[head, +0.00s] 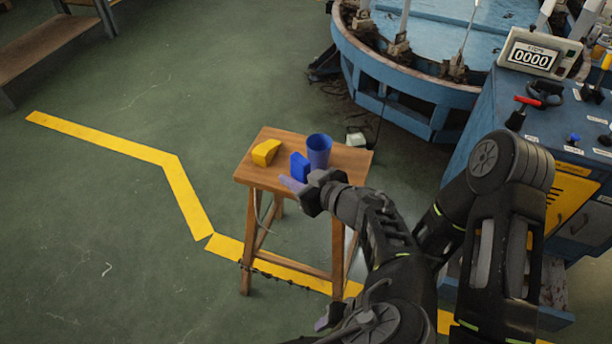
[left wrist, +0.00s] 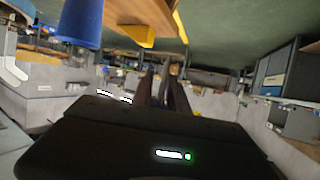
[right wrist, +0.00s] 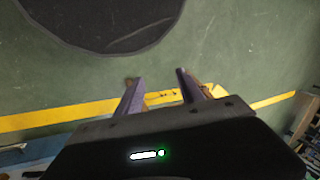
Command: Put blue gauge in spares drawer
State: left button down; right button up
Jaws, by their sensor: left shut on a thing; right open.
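A blue block (head: 300,167), which I take for the blue gauge, shows at the fingertips of my left gripper (head: 294,183), by the wooden stool (head: 283,136). My left gripper is shut on it. In the left wrist view the fingers (left wrist: 162,75) are close together, and the block cannot be made out between them. My right gripper (head: 327,318) is low near the bottom of the head view. In the right wrist view its fingers (right wrist: 155,78) are open and empty above the floor. No drawer clearly marked as spares is readable.
A blue cup (head: 318,148) and a yellow block (head: 265,152) stand on the stool; both show in the left wrist view, the cup (left wrist: 80,25) nearer. A blue console (head: 520,135) with a yellow front panel (head: 566,200) stands at right. Open floor lies left.

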pick_arm(q)
jog(key=s+a+r+n+y+p, duration=0.1)
jog(key=s+a+r+p, duration=0.2)
jog(key=a+r+p, duration=0.4)
jog(key=s+a+r+n+g+p, duration=0.1)
jog(key=s+a+r+p, duration=0.2)
jog(key=a+r+p, duration=0.4)
jog(key=a+r, duration=0.2)
jog(key=a, duration=0.2)
jog(key=shift+s+a+g+y, duration=0.2)
jog(key=shift+a+g+y, duration=0.1)
jog(key=shift+a+y, duration=0.1)
